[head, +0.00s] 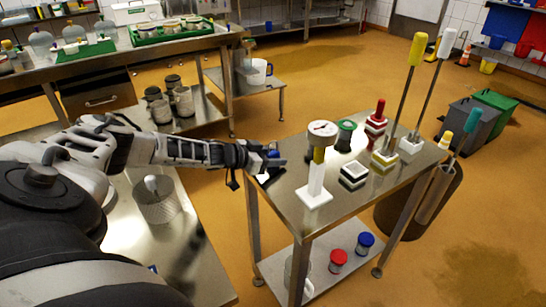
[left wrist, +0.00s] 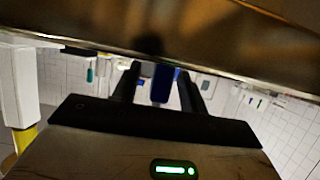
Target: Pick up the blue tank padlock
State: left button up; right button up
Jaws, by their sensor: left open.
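The blue tank padlock (head: 272,153) shows as a small blue patch at the left edge of the steel table, partly hidden by my left gripper (head: 281,162). In the left wrist view, a blue block (left wrist: 162,83), apparently the padlock, stands between the two dark fingers of my left gripper (left wrist: 160,90). The fingers are open, one on each side of it, with narrow gaps showing. Whether either finger touches it I cannot tell. My right gripper is not in view.
On the steel table (head: 290,200), a white-based gauge (head: 321,150) stands close right of the gripper. A black-and-white block (head: 353,175), a green-rimmed spool (head: 345,135) and long-handled brushes (head: 404,90) are farther right. Red-topped (head: 338,258) and blue-topped (head: 365,241) items sit on the lower shelf.

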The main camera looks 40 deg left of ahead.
pick_arm(q)
grip_shut()
